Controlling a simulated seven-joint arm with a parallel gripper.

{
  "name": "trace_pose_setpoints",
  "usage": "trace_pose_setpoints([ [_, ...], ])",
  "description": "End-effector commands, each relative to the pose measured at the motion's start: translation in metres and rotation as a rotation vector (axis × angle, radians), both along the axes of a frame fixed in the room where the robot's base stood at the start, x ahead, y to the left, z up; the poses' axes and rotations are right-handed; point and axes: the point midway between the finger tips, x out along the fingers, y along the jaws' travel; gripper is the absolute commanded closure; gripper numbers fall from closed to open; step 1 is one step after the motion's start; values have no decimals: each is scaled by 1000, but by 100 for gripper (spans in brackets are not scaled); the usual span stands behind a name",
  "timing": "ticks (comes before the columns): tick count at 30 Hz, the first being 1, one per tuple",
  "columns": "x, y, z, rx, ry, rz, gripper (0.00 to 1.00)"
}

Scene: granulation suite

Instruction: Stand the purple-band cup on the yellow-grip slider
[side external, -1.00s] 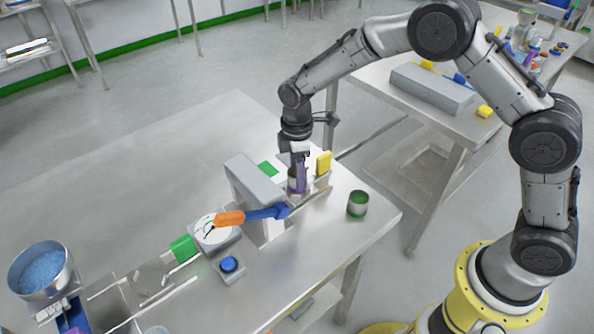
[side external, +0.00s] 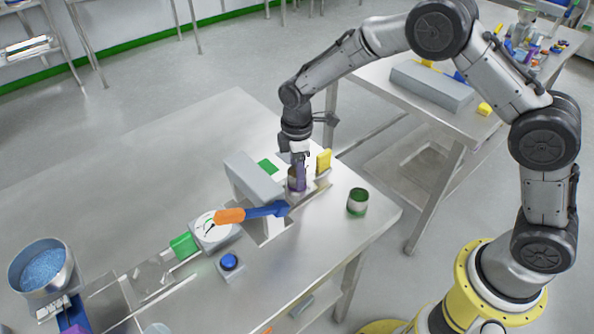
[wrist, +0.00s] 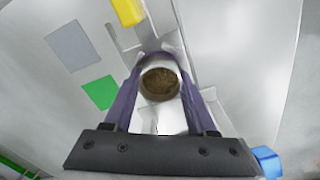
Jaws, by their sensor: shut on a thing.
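My gripper (side external: 297,178) has purple fingers and is shut on the cup (wrist: 160,80), one finger on each side. The wrist view shows the cup's round metal rim and brown granules inside. Its purple band cannot be told apart from the fingers. In the side view the cup is upright, low beside the grey press-like block. The yellow grip (side external: 323,161) of the slider stands just behind and right of the cup; it also shows at the top of the wrist view (wrist: 128,12). The cup is over or on the slider's metal plate; contact cannot be told.
A grey block (side external: 254,178) with a blue-and-orange lever (side external: 250,213) stands close left of my gripper. A green-banded cup (side external: 357,201) stands to the right. A green patch (side external: 268,167) lies behind. A blue button (side external: 229,262) is in front. The table's far left is clear.

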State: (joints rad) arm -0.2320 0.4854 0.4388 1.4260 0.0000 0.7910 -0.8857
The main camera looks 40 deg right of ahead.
Motion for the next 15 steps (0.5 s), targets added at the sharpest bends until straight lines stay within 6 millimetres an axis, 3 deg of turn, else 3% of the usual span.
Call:
trace_pose_setpoints([
  [12,0,0,0,0,-1,0,100],
  [13,0,0,0,0,-1,0,39],
  [15,0,0,-1,0,-1,0,27],
])
